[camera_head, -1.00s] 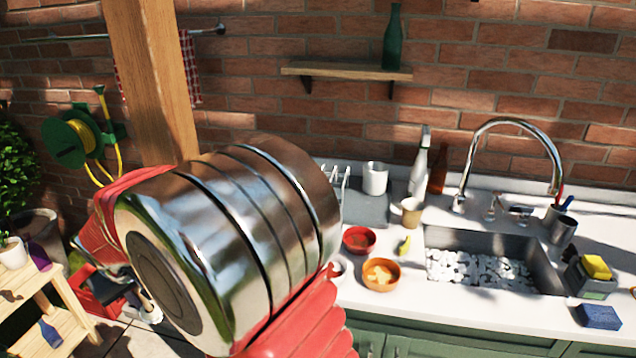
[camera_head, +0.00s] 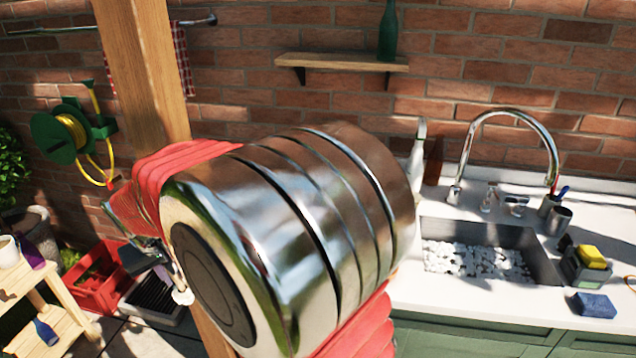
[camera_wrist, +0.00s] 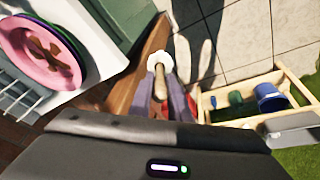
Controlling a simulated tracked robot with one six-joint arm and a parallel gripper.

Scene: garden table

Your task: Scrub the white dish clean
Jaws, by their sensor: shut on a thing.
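My gripper (camera_wrist: 165,98) is shut on a brush (camera_wrist: 162,62) with a pale handle and a white head, pointing away from the wrist camera. In the head view my gripper (camera_head: 150,262) shows at the left, beyond my arm, with the white brush tip (camera_head: 183,297) below it, held in the air over the paving. In the wrist view a pink plate (camera_wrist: 30,65) with brown scraps lies over a dark green plate at the upper left. I cannot make out a white dish; my arm hides the left part of the counter.
The sink (camera_head: 540,262) holds pale pebbles. A yellow sponge (camera_head: 592,256) sits in a holder, and a blue sponge (camera_head: 594,305) lies in front. A red crate (camera_head: 95,285) stands on the ground. A wooden post (camera_head: 150,70) stands close behind my arm.

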